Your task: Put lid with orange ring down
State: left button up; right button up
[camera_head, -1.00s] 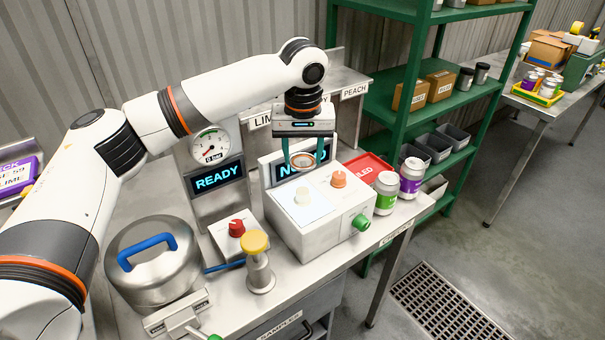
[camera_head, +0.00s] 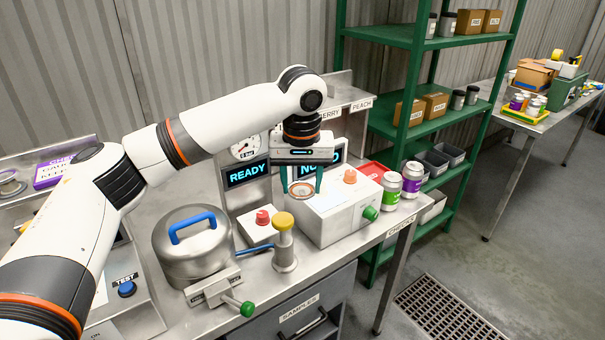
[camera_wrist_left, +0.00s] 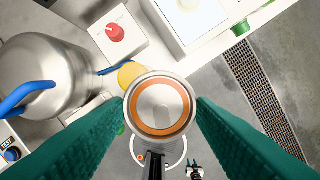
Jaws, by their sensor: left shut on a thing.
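The lid with the orange ring (camera_head: 302,190) is a small silver disc, held between the green fingers of my left gripper (camera_head: 304,184). In the left wrist view the lid (camera_wrist_left: 160,106) shows its orange ring facing the camera, with the green fingers (camera_wrist_left: 160,112) at its left and right edges. In the head view the lid hangs in front of the white box with an orange knob (camera_head: 338,212), and seems raised above the bench. Whether it touches anything is hidden. My right gripper is in neither view.
A steel pot with a blue handle (camera_head: 192,250), a yellow-topped post (camera_head: 284,245) and a red-knobbed box (camera_head: 260,226) stand on the steel bench. Green and purple cans (camera_head: 390,191) stand right of the white box, near a red tray (camera_head: 372,170). Green shelving (camera_head: 450,190) stands behind.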

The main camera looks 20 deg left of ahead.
pick_arm(q)
jog(key=s+f+m, duration=0.2)
jog(key=s+f, duration=0.9)
jog(key=f, duration=0.3)
jog(key=s+f+m, duration=0.1)
jog(key=s+f, duration=1.1)
jog(key=f, duration=0.3)
jog(key=shift+s+a+m+h, duration=0.2)
jog(key=shift+a+m+h, duration=0.1)
jog(key=shift+a+m, duration=0.1)
